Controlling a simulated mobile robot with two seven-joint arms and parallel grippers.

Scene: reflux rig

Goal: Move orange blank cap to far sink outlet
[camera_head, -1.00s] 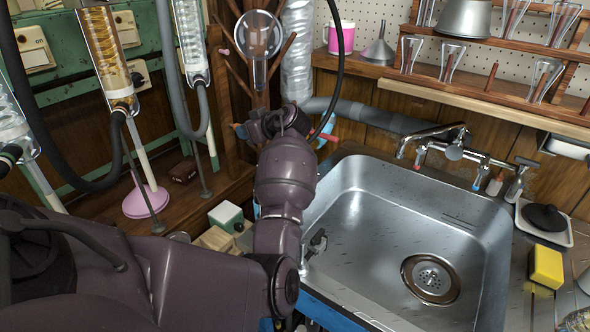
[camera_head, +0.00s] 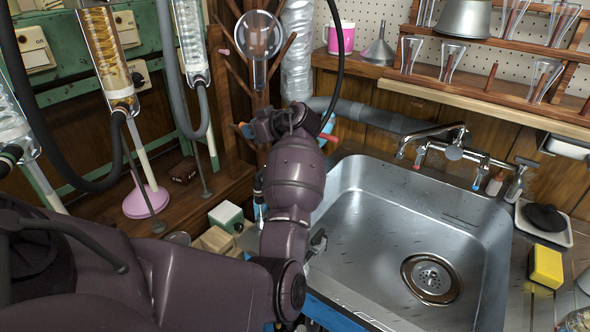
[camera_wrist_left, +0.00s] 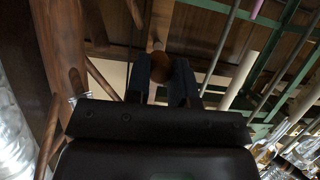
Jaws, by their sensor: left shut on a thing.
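My left gripper (camera_head: 246,130) is raised in front of the wooden peg rack, left of the sink, in the head view. In the left wrist view its two dark fingers (camera_wrist_left: 159,80) are shut on a round orange-brown piece, which looks like the orange blank cap (camera_wrist_left: 158,66). In the head view the cap is too small and covered to make out well. The sink taps (camera_head: 455,150) stand at the sink's back edge, with small red and blue tips below. I cannot tell which fitting is the far outlet. My right gripper is not in view.
The steel sink (camera_head: 375,215) lies right of my arm, empty around its drain (camera_head: 430,278). A glass flask (camera_head: 259,36) hangs on the peg rack near my wrist. A black hose and a grey pipe (camera_head: 365,116) run behind. A yellow sponge (camera_head: 546,266) lies at right.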

